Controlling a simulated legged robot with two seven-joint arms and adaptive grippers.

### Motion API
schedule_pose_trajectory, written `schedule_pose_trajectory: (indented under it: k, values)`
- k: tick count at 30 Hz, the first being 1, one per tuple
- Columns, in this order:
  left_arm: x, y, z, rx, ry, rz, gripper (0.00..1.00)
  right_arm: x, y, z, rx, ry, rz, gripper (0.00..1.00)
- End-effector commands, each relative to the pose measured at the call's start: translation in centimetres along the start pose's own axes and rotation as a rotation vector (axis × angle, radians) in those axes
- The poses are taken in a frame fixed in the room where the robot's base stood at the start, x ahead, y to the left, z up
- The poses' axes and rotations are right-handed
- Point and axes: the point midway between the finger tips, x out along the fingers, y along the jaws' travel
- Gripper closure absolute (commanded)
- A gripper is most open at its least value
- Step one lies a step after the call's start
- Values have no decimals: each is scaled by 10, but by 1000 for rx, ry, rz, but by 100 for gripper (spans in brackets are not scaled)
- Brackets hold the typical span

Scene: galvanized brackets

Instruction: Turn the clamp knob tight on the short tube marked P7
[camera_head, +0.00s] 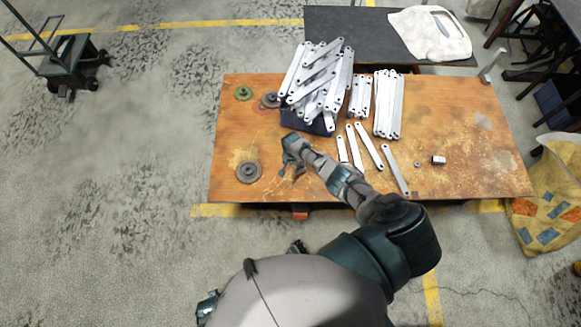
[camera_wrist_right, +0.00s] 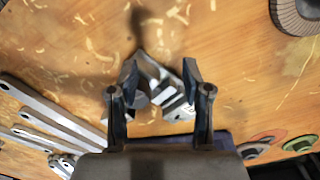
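My right gripper (camera_head: 292,166) hangs over the left half of the wooden table, its fingers toward the tabletop. In the right wrist view its two fingers (camera_wrist_right: 160,78) are apart. A dark grey rounded part (camera_wrist_right: 139,97), which may be the clamp knob, and a shiny silver angular part (camera_wrist_right: 163,78) show between and beyond them. I cannot tell whether the fingers touch either. I see no P7 mark. A small silver block with a dark end (camera_head: 438,160), perhaps a short tube, lies on the right of the table.
Long silver brackets (camera_head: 318,80) are heaped over a dark blue bin (camera_head: 291,119); more lie in stacks (camera_head: 388,104) and loose (camera_head: 396,169). A grey toothed disc (camera_head: 249,172) and a green disc (camera_head: 243,93) lie left. The table's right part (camera_head: 465,115) is mostly clear.

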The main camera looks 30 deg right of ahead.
Motion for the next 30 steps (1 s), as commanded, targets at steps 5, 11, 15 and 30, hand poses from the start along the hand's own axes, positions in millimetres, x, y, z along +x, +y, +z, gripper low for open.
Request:
schedule_pose_trajectory:
  k: [5,11,15,30]
  values:
    - [-2,0,-1,0,1,0,100,-2,8,-9,3,3,0,51]
    - [-3,0,-1,0,2,0,100,-2,16,-17,3,4,1,51]
    - [-4,0,-2,0,2,0,100,-2,22,-22,3,3,2,51]
    - [-4,0,-2,0,2,-1,100,-2,28,-27,2,2,1,76]
